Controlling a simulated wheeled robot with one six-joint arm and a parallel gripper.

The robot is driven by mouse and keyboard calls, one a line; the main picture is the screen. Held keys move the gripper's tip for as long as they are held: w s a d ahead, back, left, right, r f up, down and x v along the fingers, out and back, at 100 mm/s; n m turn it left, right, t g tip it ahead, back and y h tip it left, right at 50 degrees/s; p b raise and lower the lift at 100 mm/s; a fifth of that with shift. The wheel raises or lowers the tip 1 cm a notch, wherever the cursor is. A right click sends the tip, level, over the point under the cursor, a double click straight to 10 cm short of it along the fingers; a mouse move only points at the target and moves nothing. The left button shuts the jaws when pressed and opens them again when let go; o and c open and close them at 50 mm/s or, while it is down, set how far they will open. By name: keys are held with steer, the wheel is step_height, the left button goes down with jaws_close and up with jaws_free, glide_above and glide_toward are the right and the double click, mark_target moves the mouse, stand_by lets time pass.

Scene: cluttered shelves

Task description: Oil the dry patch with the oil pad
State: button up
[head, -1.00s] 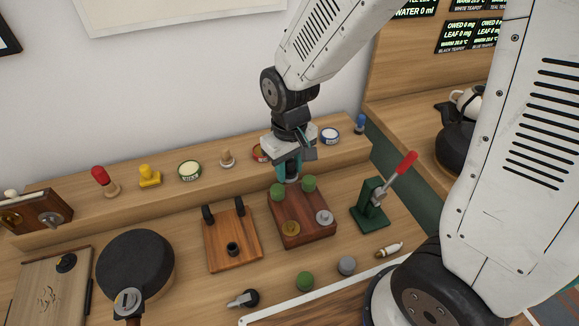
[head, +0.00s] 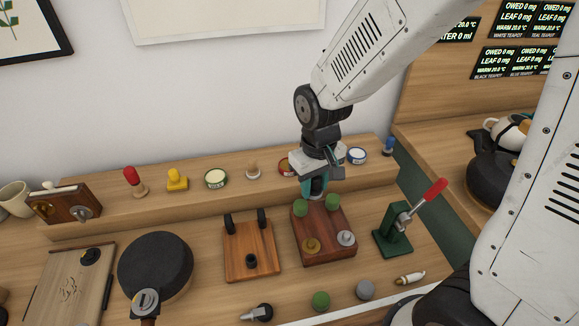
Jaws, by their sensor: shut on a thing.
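My gripper (head: 314,186) has teal fingers and is above the back edge of a dark wooden block (head: 325,228), between the block and the raised shelf. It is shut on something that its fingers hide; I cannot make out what. The block carries two green knobs, a brass one and a grey one. A wooden board (head: 50,290) with pale marks (head: 70,289), possibly the dry patch, lies at the lower left, far from my gripper. A dark round knob (head: 90,257) sits on its upper right. I cannot tell for sure which thing is the oil pad.
A black pan (head: 155,265), a board with two black posts (head: 250,248) and a green press with a red lever (head: 393,240) stand on the counter. Red, yellow and wooden knobbed items and several tins (head: 216,179) line the shelf. Loose knobs (head: 320,300) lie in front.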

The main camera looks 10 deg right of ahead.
steer(key=shift+f, duration=0.15)
steer(key=shift+w+f, duration=0.15)
steer(key=shift+w, duration=0.05)
steer(key=w, duration=0.3)
steer(key=w+a+r, duration=0.1)
steer(key=w, duration=0.2)
steer(key=w+a, duration=0.1)
steer(key=w, duration=0.3)
steer(key=shift+r, duration=0.35)
steer(key=w+r, duration=0.2)
steer(key=w, duration=0.2)
steer(key=shift+s+a+f, duration=0.1)
steer(key=shift+a+f, duration=0.1)
steer(key=shift+f, duration=1.2)
steer(key=shift+a+f, duration=0.15)
steer(key=shift+f, duration=1.2)
steer(key=shift+f, duration=0.55)
step_height(320, 180, up, 7)
